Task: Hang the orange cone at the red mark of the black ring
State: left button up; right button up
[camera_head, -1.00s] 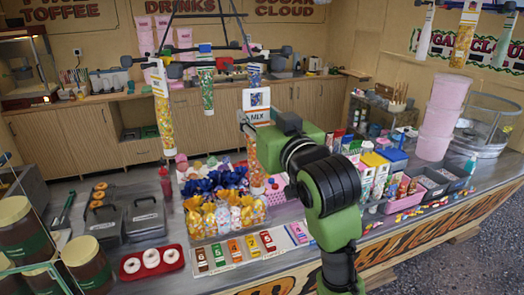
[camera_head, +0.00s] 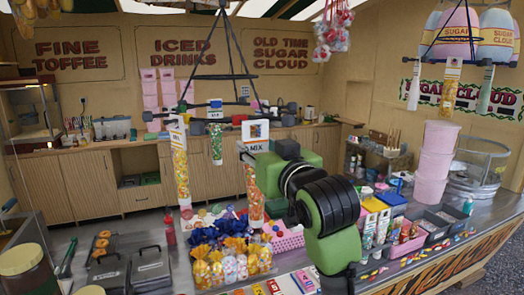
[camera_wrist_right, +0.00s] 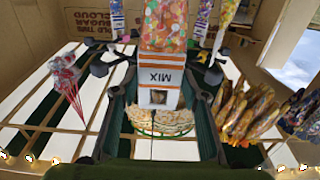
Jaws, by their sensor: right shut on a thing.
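My right gripper (camera_head: 250,150) is shut on the header of the orange cone (camera_head: 254,190), a clear bag of orange sweets with a white MIX card. The cone hangs point down over the counter display. The right wrist view shows the card (camera_wrist_right: 161,77) between the fingers. The black ring (camera_head: 165,114) hangs from dark rods, with clips and coloured blocks around it. The card is in front of its right part in the head view, and I cannot clearly make out the red mark. A yellow-orange cone (camera_head: 181,165) and a green cone (camera_head: 216,145) hang on the ring.
Bagged sweets (camera_head: 232,265) stand below the held cone. Pink tubs (camera_head: 433,165) are on the right of the counter, and black cases (camera_head: 150,268) are at left. Another hanging rack with cones (camera_head: 449,85) is at upper right.

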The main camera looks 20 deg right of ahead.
jog(key=shift+w+d+f, duration=0.1)
jog(key=shift+w+d, duration=0.05)
jog(key=shift+w, duration=2.15)
jog(key=shift+w, duration=0.6)
